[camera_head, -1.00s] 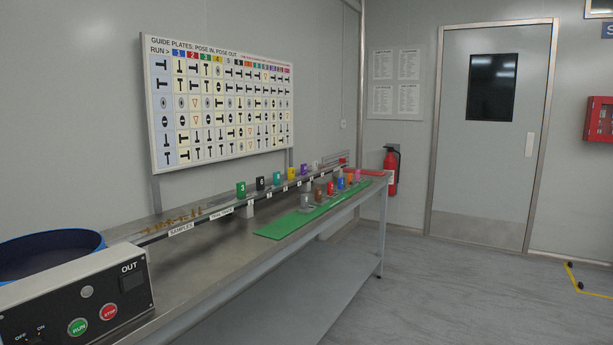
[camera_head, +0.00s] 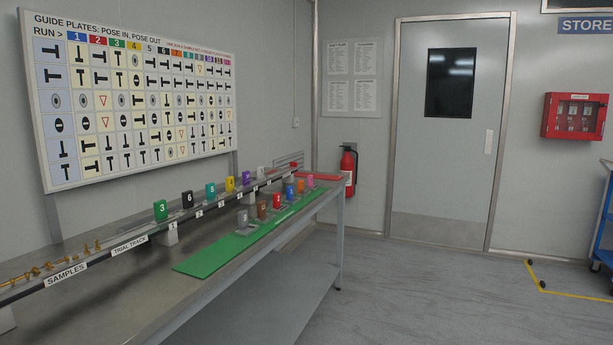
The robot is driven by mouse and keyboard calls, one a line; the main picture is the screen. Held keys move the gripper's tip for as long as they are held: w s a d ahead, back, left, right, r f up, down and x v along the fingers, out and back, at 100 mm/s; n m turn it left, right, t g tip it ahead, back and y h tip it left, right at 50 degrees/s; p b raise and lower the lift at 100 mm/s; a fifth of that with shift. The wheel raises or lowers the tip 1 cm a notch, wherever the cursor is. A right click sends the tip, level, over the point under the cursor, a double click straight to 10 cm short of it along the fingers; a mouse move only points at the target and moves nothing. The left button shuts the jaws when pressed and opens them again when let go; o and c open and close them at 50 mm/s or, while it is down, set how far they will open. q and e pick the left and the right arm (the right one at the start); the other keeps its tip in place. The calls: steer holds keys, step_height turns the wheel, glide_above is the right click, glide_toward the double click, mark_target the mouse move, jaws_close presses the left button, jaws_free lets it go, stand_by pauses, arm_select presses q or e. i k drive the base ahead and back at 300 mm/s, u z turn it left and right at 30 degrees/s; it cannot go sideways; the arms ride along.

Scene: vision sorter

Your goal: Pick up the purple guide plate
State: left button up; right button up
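The purple guide plate (camera_head: 246,178) stands upright in the row on the trial track along the back of the bench, right of the yellow plate (camera_head: 230,184) and left of a pale plate (camera_head: 261,172). It is small and far off at this distance, and nothing visibly covers it. Neither of my grippers shows in the head view.
The steel bench (camera_head: 130,290) runs along the left wall. A green mat (camera_head: 205,263) on it carries several other plates. Brass samples (camera_head: 48,267) lie at the near left. Open floor (camera_head: 430,295) lies to the right, with a blue cart (camera_head: 604,235) at the edge.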

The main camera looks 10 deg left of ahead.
mark_target(246, 183)
steer(key=z, duration=0.05)
steer(key=i, duration=2.5)
steer(key=u, duration=0.55)
